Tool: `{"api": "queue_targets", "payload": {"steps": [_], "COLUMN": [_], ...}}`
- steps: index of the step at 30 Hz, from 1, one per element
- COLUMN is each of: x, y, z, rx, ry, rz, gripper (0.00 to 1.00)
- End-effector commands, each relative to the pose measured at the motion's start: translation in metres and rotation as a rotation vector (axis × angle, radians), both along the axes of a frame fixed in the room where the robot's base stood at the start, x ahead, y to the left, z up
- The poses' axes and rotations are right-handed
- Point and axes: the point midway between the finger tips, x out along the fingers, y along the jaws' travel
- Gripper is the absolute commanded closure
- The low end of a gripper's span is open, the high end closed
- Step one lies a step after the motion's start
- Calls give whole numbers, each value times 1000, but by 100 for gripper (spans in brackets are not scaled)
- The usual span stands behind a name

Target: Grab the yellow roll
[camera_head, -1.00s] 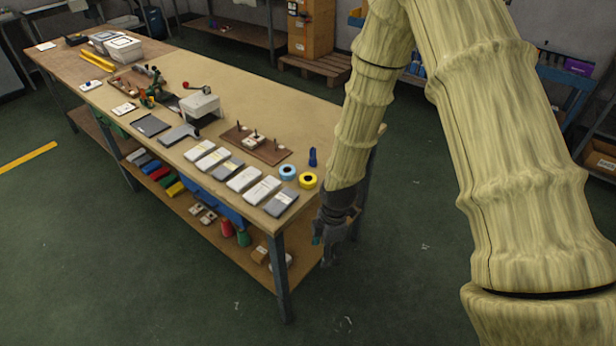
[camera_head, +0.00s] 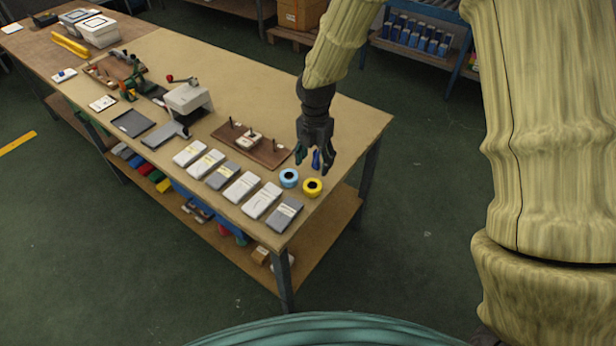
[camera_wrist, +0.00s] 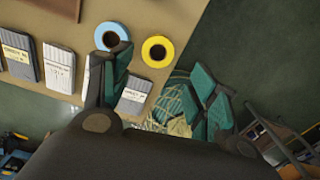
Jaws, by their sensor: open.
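The yellow roll (camera_head: 312,187) is a ring with a dark centre, lying flat near the table's right front corner. It also shows in the wrist view (camera_wrist: 157,43), ahead of the fingers and left of the middle of the gap between them. A light blue roll (camera_head: 289,178) lies close to its left; the wrist view shows it too (camera_wrist: 107,30). My gripper (camera_head: 315,164) is open and empty above the table, just behind the yellow roll in the head view. Its teal-padded fingers (camera_wrist: 160,95) are spread apart in the wrist view.
A dark blue object (camera_head: 316,158) stands partly hidden behind my fingers. A row of white and grey packets (camera_head: 242,187) lines the front edge. A brown board with pegs (camera_head: 255,148) lies behind them. The table (camera_head: 345,125) is bare to the right and back.

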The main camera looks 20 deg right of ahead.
Motion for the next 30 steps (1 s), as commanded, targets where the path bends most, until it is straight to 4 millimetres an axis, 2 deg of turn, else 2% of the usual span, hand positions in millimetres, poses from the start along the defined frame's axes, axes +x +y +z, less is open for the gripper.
{"api": "queue_targets", "payload": {"steps": [12,23,30], "x": [2,2,2], "y": [5,4,4], "z": [-46,-61,-84], "rx": [-1,-1,-1], "ry": [5,4,4], "rz": [6,5,2], "gripper": [41,41,41]}}
